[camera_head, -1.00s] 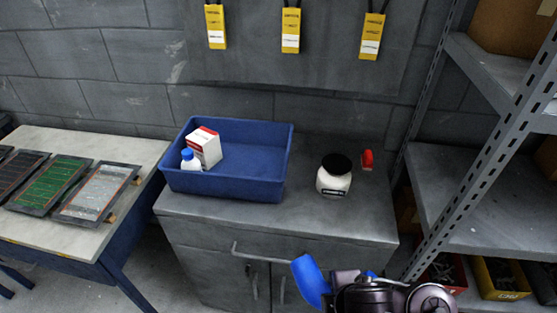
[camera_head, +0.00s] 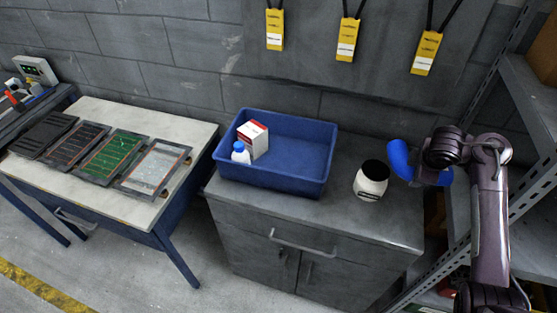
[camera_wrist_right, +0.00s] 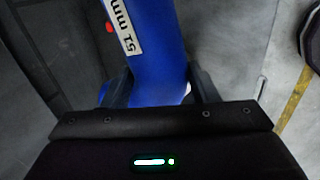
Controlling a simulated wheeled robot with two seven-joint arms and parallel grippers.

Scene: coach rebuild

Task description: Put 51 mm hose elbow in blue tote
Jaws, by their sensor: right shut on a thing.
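The blue 51 mm hose elbow (camera_head: 400,158) is held at the right, beside the white jar. My right gripper (camera_head: 425,174) is shut on it. In the right wrist view the elbow (camera_wrist_right: 160,55) sits between the fingers, with its white "51 mm" label showing. The blue tote (camera_head: 270,179) stands on the grey cabinet, left of the gripper and the jar. A white box with red (camera_head: 254,139) and a white bottle with a blue cap (camera_head: 240,153) are in its left part; its right part is bare. My left gripper is not in view.
Metal shelving (camera_head: 535,95) is close to my right arm. A table with several panels (camera_head: 190,135) is at the left. Yellow tags (camera_head: 347,40) hang on the wall.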

